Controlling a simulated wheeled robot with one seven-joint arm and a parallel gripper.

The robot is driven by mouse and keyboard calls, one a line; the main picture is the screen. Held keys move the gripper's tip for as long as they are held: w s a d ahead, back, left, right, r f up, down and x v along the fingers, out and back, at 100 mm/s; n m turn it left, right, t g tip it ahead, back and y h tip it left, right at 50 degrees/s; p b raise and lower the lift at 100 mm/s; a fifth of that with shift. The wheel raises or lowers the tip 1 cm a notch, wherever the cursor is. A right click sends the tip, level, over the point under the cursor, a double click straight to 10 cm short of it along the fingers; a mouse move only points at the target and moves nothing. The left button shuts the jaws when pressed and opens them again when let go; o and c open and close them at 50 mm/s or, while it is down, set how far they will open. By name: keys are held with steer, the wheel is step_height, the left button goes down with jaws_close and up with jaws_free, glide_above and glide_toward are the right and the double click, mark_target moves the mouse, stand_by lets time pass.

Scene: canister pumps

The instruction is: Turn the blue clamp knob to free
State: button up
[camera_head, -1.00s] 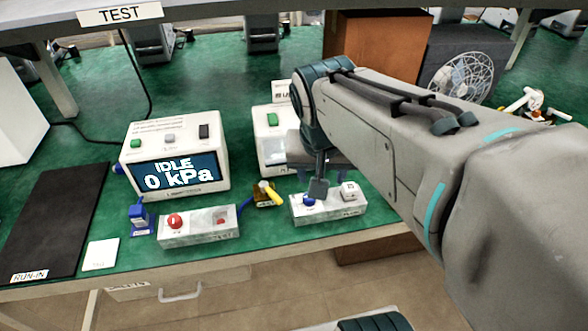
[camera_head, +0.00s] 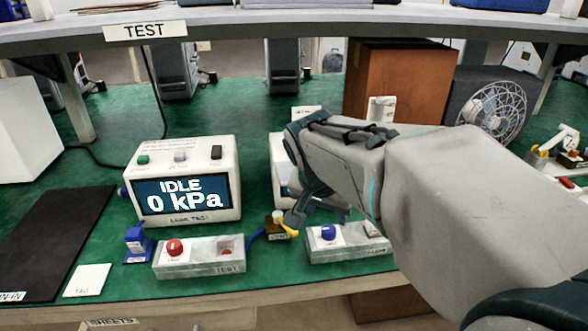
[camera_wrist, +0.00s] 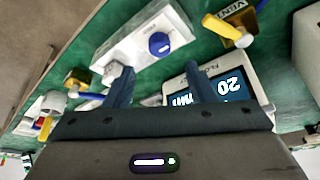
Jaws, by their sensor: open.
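The blue clamp knob (camera_head: 328,232) sits on the left part of a grey-white control box (camera_head: 350,249) near the bench's front edge. In the wrist view the knob (camera_wrist: 159,43) shows a pale mark across its face, beyond the fingers. My gripper (camera_head: 293,217) is just left of and behind the box, beside the yellow-handled valve. In the wrist view my two fingers (camera_wrist: 157,72) are apart with nothing between them. My gripper is not touching the knob. The box's right end is partly hidden by my arm.
The yellow-handled VENT valve (camera_head: 279,229) is close to my gripper. The leak tester (camera_head: 184,180) reads IDLE 0 kPa. A box with a red button (camera_head: 174,247) stands left. The flow meter's screen (camera_wrist: 226,90) is near my right finger. A fan (camera_head: 497,110) stands far right.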

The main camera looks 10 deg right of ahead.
mark_target(329, 228)
steer(key=b+x, duration=0.1)
steer(key=x, duration=0.6)
steer(key=c, duration=1)
